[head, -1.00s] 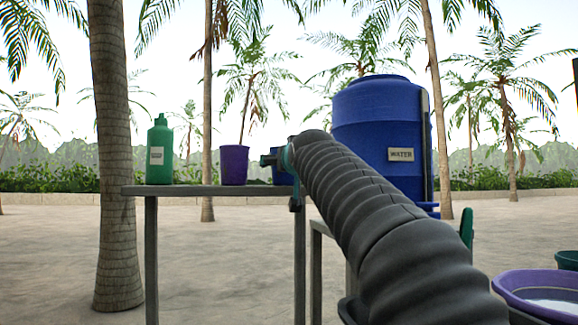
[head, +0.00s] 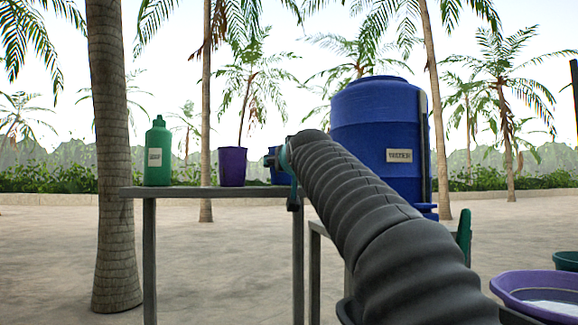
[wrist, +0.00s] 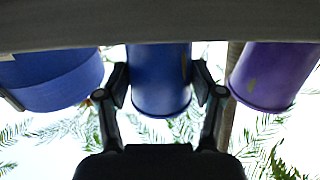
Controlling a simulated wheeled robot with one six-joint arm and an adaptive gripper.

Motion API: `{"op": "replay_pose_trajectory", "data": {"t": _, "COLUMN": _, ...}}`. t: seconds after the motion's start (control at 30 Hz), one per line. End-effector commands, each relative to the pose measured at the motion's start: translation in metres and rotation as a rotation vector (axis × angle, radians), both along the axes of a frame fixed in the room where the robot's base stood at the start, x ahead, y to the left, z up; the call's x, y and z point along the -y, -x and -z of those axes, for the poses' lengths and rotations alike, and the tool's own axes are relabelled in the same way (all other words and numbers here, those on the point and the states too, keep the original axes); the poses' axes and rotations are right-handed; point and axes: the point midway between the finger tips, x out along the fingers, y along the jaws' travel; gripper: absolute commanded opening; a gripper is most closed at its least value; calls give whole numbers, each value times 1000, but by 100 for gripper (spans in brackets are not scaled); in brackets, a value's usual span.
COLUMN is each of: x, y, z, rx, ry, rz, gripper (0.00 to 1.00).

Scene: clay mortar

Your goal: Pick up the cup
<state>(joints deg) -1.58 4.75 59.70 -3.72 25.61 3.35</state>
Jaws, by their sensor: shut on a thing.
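A blue cup (wrist: 160,85) is between the two fingers of my gripper (wrist: 160,76) in the wrist view, which is upside down. The fingers are shut on its sides. In the head view, my gripper (head: 273,161) hides much of the blue cup (head: 281,179), which appears at the right end of the grey table (head: 212,191). Its base appears at table height; I cannot tell whether it touches the top. A purple cup (head: 232,167) stands upright to its left, apart from my gripper. It also shows at right in the wrist view (wrist: 270,75).
A green bottle (head: 158,152) stands at the table's left end. A large blue water barrel (head: 375,125) stands to the right, behind my arm. A purple basin (head: 540,293) is at the lower right. A palm trunk (head: 113,160) rises at the table's left.

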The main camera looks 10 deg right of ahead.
Motion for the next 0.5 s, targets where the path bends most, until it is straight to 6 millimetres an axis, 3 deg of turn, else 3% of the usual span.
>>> {"op": "replay_pose_trajectory", "data": {"t": 0.33, "x": 0, "y": -1, "z": -38, "rx": 3, "ry": -1, "rz": 0, "gripper": 32}}
{"op": "replay_pose_trajectory", "data": {"t": 0.5, "x": 35, "y": 18, "z": -60, "rx": 4, "ry": -3, "rz": 6, "gripper": 32}}
